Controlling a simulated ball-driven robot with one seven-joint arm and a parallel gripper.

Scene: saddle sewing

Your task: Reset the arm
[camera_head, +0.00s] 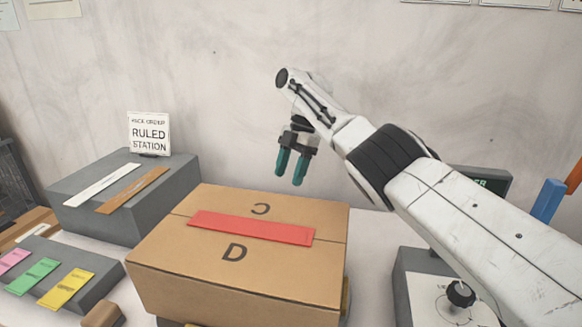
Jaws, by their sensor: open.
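My arm (470,220) reaches in from the lower right and bends down at the wrist above the back of the cardboard box. My gripper (289,180) hangs at its end with two teal fingers pointing down and a gap between them. The gripper is open and empty. It appears above the box's back edge, apart from the box and everything else.
The cardboard box (180,270), marked with letters, has a red strip (250,226) lying on top. Coloured tags lie front left. A device with a black knob (461,294) stands right.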

